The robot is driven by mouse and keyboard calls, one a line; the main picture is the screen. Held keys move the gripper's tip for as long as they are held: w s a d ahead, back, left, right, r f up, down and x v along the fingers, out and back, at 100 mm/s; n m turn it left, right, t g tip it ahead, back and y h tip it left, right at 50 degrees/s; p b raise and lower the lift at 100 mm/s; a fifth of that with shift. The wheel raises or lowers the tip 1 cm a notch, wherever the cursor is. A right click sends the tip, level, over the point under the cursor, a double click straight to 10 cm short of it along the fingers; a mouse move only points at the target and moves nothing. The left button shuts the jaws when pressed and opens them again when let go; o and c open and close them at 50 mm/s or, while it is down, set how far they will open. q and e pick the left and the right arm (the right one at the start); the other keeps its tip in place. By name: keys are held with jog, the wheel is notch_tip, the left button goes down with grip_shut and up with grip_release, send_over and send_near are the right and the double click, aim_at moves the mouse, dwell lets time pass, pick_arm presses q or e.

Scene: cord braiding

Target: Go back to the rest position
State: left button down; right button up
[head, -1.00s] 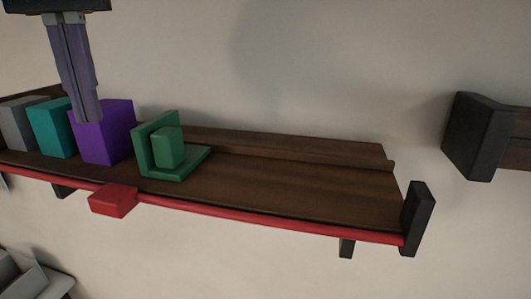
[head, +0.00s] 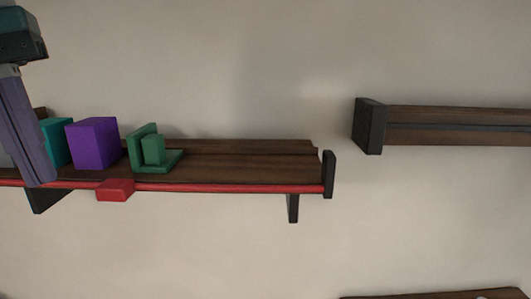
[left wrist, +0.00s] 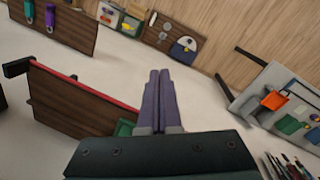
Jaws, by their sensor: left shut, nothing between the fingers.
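My left gripper (head: 40,180) comes in at the left edge of the head view, its long purple-grey fingers pointing down in front of the wooden shelf (head: 235,167). The fingers are together and hold nothing. In the left wrist view the gripper (left wrist: 160,75) also shows its two fingers side by side, with nothing between them. A purple box (head: 92,144) and a green bookend-like piece (head: 152,149) stand on the shelf, right of the gripper. The fingers partly hide a teal box (head: 58,143). My right gripper is not in view.
A red rail with a red block (head: 115,190) runs along the shelf's front edge. Another wooden shelf (head: 450,125) with a dark end is at the right. The shelf's right part is bare. The left wrist view shows a board with an orange tray (left wrist: 274,100).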

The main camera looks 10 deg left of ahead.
pick_arm(q)
jog(key=s+d+r+n+h, duration=0.15)
jog(key=d+h, duration=0.45)
jog(key=d, duration=0.6)
jog(key=s+d+r+n+h, duration=0.1)
jog(key=d+r+n+h, duration=0.3)
jog(key=d, duration=0.7)
jog(key=w+d+r+n+t+h, duration=0.1)
jog(key=d+r+n+t+h, duration=0.3)
jog(key=r+n+h, duration=0.3)
jog(key=w+a+f+n+t+y, duration=0.1)
jog(key=w+a+n+t+y, duration=0.35)
jog(key=n+t, duration=0.6)
jog(key=w+a+f+n+t+y, duration=0.1)
jog(key=w+a+n+t+y, duration=0.3)
jog(key=n, duration=1.1)
jog(key=s+a+f+n+g+y, duration=0.2)
jog(key=a+f+n+y, duration=0.65)
jog(key=f+n, duration=0.35)
jog(key=s+a+f+n+g+y, duration=0.1)
jog(key=s+a+f+n+g, duration=0.2)
jog(key=s+f+n+g, duration=0.9)
jog(key=s+f+g, duration=0.1)
jog(key=s+f, duration=0.5)
jog(key=s, duration=0.3)
jog(key=shift+s+f+n, duration=0.15)
jog(key=shift+s+n, duration=0.2)
jog(key=shift+n, duration=0.05)
